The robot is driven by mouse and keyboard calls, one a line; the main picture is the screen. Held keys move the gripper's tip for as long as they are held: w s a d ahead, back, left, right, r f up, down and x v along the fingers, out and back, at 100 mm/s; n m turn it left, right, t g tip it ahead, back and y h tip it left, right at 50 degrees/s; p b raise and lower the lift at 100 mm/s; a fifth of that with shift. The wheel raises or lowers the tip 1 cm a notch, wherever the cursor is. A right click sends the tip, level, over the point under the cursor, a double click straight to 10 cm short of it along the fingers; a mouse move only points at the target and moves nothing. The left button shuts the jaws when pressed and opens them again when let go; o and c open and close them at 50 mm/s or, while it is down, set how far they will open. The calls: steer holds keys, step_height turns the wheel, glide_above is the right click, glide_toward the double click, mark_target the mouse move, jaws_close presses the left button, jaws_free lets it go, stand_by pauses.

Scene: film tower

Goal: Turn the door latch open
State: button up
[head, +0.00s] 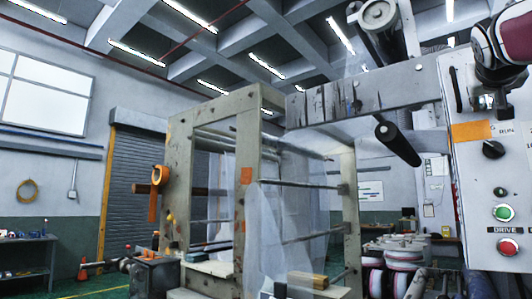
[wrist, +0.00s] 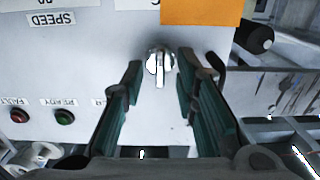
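The door latch (wrist: 159,66) is a small bright metal turn handle on a pale cabinet panel (wrist: 95,75). In the wrist view its bar points down the picture. My gripper (wrist: 161,62) is open, with one dark green finger on each side of the latch and a visible gap to both. In the head view my gripper (head: 487,88) is at the upper right, in front of the cabinet (head: 467,185); it largely hides the latch there. The panel looks flat and closed.
An orange label (head: 470,131), a black selector knob (head: 493,149), a green button (head: 503,212) and a red button (head: 508,245) sit below my gripper on the cabinet. A black roller (head: 397,143) juts out to the left. The film frame (head: 250,185) stands further left.

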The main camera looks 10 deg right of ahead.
steer(key=shift+d, duration=0.1)
jaws_close()
steer(key=shift+w+m, duration=0.1)
steer(key=shift+m, duration=0.2)
steer(key=m+b, duration=0.2)
steer(key=shift+f+m, duration=0.1)
steer(key=shift+m, duration=0.3)
steer(key=m+b, duration=0.2)
steer(key=m, duration=0.1)
steer(key=shift+m, duration=0.3)
steer(key=m+b, duration=0.1)
steer(key=m, duration=0.4)
steer(key=shift+d+f+b, duration=0.1)
steer(key=shift+b, duration=0.25)
steer(key=m, duration=0.3)
steer(key=m+b, duration=0.1)
steer(key=m, duration=0.1)
steer(key=shift+s+m, duration=0.2)
steer(key=shift+m, duration=0.2)
